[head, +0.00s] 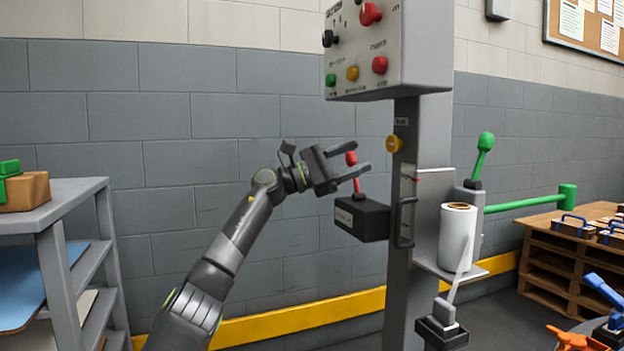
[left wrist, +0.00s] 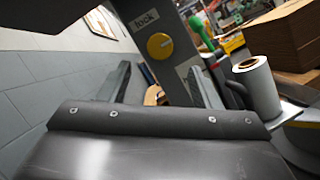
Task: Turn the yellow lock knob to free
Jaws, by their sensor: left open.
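The yellow lock knob (head: 394,143) is on the side of the grey column (head: 402,250), below the control box. In the left wrist view the knob (left wrist: 160,46) is a round yellow disc with a small mark on its face, beside a "lock" label (left wrist: 146,20). The mark is too small to read its setting for certain. My left gripper (head: 361,157) is open and empty, its fingers pointing toward the column. It is left of the knob and a little lower, apart from it. In the left wrist view the knob shows beyond and between the fingers.
A red-knobbed lever (head: 352,160) on a black box (head: 362,217) is close by my left gripper. The control box (head: 398,50) overhangs above. A grey shelf (head: 55,212) stands left.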

